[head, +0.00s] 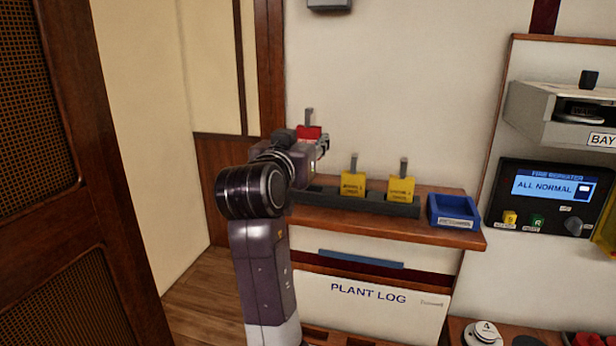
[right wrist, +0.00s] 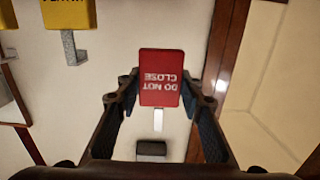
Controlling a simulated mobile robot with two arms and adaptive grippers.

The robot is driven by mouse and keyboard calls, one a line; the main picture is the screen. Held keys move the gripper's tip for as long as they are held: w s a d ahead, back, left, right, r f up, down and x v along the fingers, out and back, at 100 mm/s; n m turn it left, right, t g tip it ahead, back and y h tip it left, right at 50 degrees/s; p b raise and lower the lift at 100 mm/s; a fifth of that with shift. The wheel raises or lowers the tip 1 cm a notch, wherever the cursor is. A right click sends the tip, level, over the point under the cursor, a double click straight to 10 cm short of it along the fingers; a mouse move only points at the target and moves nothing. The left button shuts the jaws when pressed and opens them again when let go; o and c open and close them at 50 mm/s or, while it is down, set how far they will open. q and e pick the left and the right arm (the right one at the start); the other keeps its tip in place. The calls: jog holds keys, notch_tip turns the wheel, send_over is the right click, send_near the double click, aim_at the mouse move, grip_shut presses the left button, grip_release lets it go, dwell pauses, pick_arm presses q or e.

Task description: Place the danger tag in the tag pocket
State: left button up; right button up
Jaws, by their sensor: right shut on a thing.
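The red danger tag (right wrist: 161,78), lettered "DO NOT CLOSE", sits between the two fingertips of my right gripper (right wrist: 160,88) in the right wrist view. The gripper is shut on it. The lettering reads upside down there, and a pale metal strip extends from the tag. In the head view the red tag (head: 309,132) and its upright metal strip show above my right gripper (head: 321,147), higher than the yellow tags. I cannot tell which thing is the tag pocket. My left gripper is not in view.
Two yellow tags (head: 353,184) (head: 401,190) stand in a dark rack (head: 385,207) on a wooden shelf (head: 460,236). A blue tray (head: 437,219) stands at its right end. Below is a "PLANT LOG" panel (head: 369,303). A fire repeater panel (head: 553,197) is at right.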

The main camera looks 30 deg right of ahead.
notch_tip(320, 180, down, 4)
jog(key=shift+s+a+f+p, duration=0.1)
jog(key=shift+f+p, duration=0.1)
jog(key=shift+p, duration=0.15)
notch_tip(320, 180, down, 4)
jog(key=shift+r+p, duration=0.1)
jog(key=shift+p, duration=0.25)
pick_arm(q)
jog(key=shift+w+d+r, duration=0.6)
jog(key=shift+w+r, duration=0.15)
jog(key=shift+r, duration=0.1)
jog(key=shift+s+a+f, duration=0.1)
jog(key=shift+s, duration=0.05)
pick_arm(e)
jog(key=shift+f, duration=0.2)
jog(key=o, duration=0.7)
jog(key=shift+f, duration=0.1)
jog(key=o, duration=0.4)
jog(key=shift+o, duration=0.2)
